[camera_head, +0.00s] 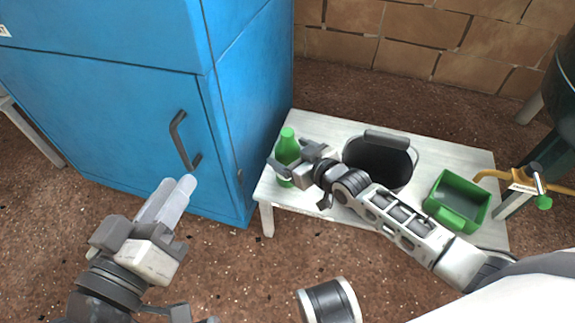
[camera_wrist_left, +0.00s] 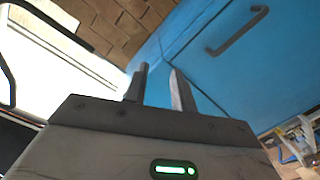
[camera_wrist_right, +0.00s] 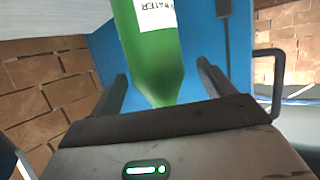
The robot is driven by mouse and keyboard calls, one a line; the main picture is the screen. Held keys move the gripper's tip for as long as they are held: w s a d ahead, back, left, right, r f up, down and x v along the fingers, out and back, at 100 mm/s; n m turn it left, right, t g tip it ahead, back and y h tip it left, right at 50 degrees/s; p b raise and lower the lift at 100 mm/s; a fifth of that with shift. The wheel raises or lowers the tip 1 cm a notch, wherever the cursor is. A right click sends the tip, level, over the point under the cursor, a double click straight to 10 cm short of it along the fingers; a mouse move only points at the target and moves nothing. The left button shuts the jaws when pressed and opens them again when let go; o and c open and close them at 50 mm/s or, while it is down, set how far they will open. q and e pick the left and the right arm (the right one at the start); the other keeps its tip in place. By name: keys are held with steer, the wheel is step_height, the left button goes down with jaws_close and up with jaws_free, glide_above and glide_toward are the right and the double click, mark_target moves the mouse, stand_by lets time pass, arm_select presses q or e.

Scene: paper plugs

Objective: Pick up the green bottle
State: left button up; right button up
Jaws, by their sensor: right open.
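The green bottle (camera_head: 287,147) stands upright at the left end of the pale table, close to the blue cabinet. My right gripper (camera_head: 281,171) is open at the bottle, reaching in from the right. In the right wrist view the green bottle (camera_wrist_right: 150,50), with a white label, appears between the two spread fingers (camera_wrist_right: 160,90); whether either touches it I cannot tell. My left gripper (camera_head: 178,190) is empty, in front of the blue cabinet. In the left wrist view its fingers (camera_wrist_left: 160,85) are a small gap apart.
The blue cabinet (camera_head: 110,100) with a dark handle stands left of the table (camera_head: 450,155). A black bucket (camera_head: 378,165) and a green bin (camera_head: 458,200) stand on the table to the right. A yellow tap (camera_head: 510,177) juts in at the far right.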

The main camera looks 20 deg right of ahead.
steer(key=b+x, duration=0.1)
steer(key=x, duration=0.2)
steer(key=shift+w+f+b, duration=0.2)
steer(key=shift+w+b, duration=0.05)
steer(key=shift+b, duration=0.1)
steer(key=shift+w+a, duration=0.1)
steer(key=shift+w, duration=0.15)
steer(key=c, duration=1)
arm_select(q)
steer(key=r+m+t, duration=0.1)
steer(key=w+r+m+t, duration=0.1)
steer(key=w+r+t+h, duration=0.1)
steer(key=r, duration=0.1)
steer(key=shift+w+a+r+m, duration=0.1)
steer(key=shift+a+m, duration=0.3)
arm_select(e)
steer(key=shift+o, duration=0.2)
steer(key=shift+r, duration=0.1)
